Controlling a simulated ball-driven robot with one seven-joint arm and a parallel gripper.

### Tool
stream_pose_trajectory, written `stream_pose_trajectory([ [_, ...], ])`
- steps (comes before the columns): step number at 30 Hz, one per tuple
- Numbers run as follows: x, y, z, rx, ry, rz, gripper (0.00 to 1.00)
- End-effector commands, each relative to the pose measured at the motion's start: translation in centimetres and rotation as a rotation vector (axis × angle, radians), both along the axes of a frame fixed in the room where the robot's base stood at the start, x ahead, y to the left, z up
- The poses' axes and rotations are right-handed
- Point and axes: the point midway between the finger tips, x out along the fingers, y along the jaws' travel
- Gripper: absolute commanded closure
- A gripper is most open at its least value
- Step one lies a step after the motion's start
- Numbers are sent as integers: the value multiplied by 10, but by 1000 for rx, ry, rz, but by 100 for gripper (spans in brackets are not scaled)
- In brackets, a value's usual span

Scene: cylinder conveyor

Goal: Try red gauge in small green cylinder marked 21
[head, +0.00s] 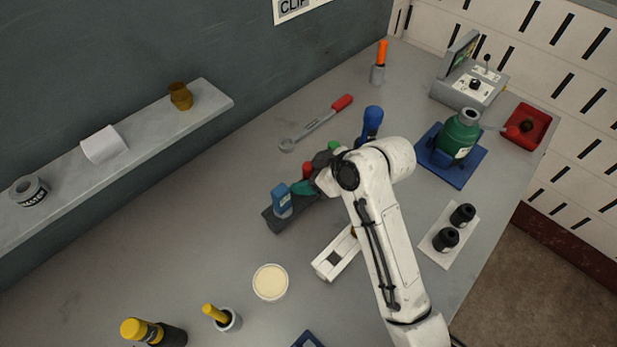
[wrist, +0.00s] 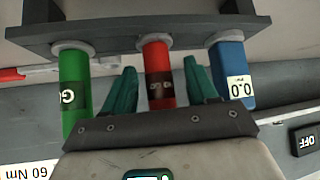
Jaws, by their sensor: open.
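The red gauge (head: 308,169) stands in a dark rack (head: 272,221) between a blue gauge (head: 282,203) and a green gauge (head: 334,146). In the wrist view the red gauge (wrist: 158,75) has a dark label, too blurred to read. My gripper (wrist: 159,72) is open, with one teal finger on each side of the red gauge and visible gaps to it. In the head view my gripper (head: 324,180) is at the rack and partly covers it. A green cylinder (head: 461,135) stands on a blue base (head: 462,174) at the right; its marking is not readable.
A red-handled wrench (head: 318,124) lies behind the rack. A red tray (head: 532,119) and a grey console (head: 470,86) stand near the cylinder. Two black knobs (head: 446,240) sit on a white plate. A white holder (head: 336,256) is close to my arm. The left-middle table is clear.

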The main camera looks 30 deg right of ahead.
Motion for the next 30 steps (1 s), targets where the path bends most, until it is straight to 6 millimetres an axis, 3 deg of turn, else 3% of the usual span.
stream_pose_trajectory([
  [5, 0, 0, 0, 0, -1, -1, 44],
  [22, 0, 0, 0, 0, -1, -1, 98],
  [30, 0, 0, 1, 0, -2, -1, 100],
])
